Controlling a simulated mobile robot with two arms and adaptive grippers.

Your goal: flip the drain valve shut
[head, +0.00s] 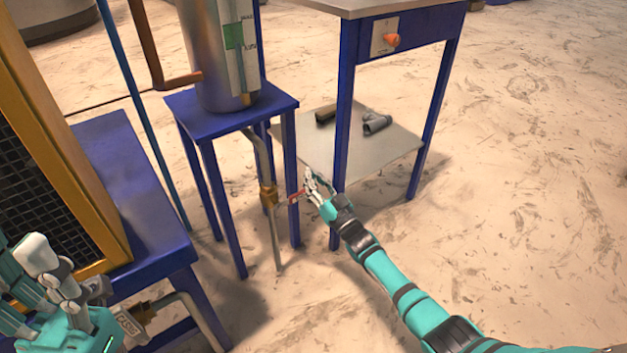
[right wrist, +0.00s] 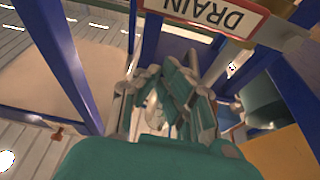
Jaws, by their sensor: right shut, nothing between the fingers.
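The drain valve is a brass body (head: 268,196) on the thin pipe that runs down from the tank on the small blue stand. A small red piece (head: 297,196) shows between it and my right gripper; I cannot tell whether it is the lever or the sign's edge. My right gripper (head: 312,184) is shut and empty, just right of the valve by a blue table leg. In the right wrist view its fingers (right wrist: 168,105) are below an upside-down DRAIN sign (right wrist: 225,14); contact is unclear. My left gripper (head: 42,278) is at the lower left, its opening unclear.
The blue stand (head: 205,122) carries the grey tank (head: 212,60). A blue-legged table (head: 350,120) with a lower shelf (head: 300,150) stands close behind my right gripper. A yellow-framed mesh box (head: 100,200) is at the left. Floor to the right is open.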

